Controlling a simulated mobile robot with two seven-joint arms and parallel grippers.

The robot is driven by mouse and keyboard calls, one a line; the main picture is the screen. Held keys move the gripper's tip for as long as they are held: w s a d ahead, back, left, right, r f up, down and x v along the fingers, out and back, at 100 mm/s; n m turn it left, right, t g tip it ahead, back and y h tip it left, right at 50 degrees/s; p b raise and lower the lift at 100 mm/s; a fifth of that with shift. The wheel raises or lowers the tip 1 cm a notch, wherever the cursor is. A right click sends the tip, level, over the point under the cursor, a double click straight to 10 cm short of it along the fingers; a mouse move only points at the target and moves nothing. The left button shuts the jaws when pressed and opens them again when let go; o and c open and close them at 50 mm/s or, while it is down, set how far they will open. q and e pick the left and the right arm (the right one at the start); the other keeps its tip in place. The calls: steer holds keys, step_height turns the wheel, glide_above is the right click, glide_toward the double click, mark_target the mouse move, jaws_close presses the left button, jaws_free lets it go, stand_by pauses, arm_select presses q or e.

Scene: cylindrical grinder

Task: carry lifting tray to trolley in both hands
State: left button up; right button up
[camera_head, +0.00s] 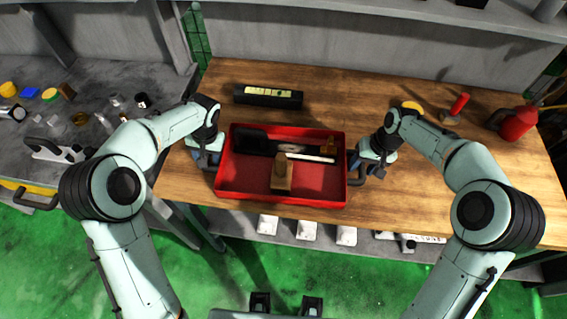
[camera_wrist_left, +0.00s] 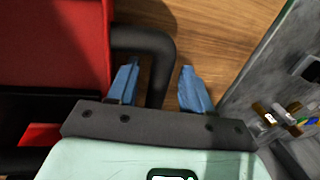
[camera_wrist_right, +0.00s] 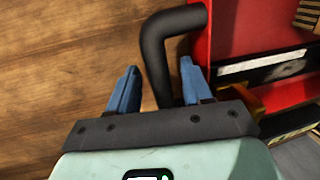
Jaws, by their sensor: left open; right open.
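The red lifting tray (camera_head: 232,184) lies on the wooden bench and holds a wooden-handled brush (camera_head: 282,173) and dark tools. Its dark tube handles stick out at both ends. My left gripper (camera_head: 207,160) is at the tray's left end; in the left wrist view its blue fingers (camera_wrist_left: 157,88) are open, one on each side of the left handle (camera_wrist_left: 150,42). My right gripper (camera_head: 366,160) is at the right end; in the right wrist view its open fingers (camera_wrist_right: 158,88) stand on either side of the right handle (camera_wrist_right: 157,45). Neither gripper is closed on a handle.
A dark box with yellow labels (camera_head: 268,97) lies behind the tray. A red can (camera_head: 518,123), a red-handled item (camera_head: 459,104) and a yellow disc (camera_head: 412,106) stand on the right of the wooden bench (camera_head: 330,90). A grey surface (camera_head: 85,85) with small items is at the left.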

arm_select(q)
steer(key=shift+f, duration=0.4)
arm_select(e)
steer(key=shift+f, duration=0.4)
arm_select(q)
jaws_close()
arm_select(e)
jaws_close()
arm_select(q)
steer(key=shift+w+a+r, duration=0.1)
steer(key=shift+r, duration=0.05)
arm_select(e)
steer(key=shift+w+r, duration=0.1)
steer(key=shift+r, duration=0.05)
stand_by(0.3)
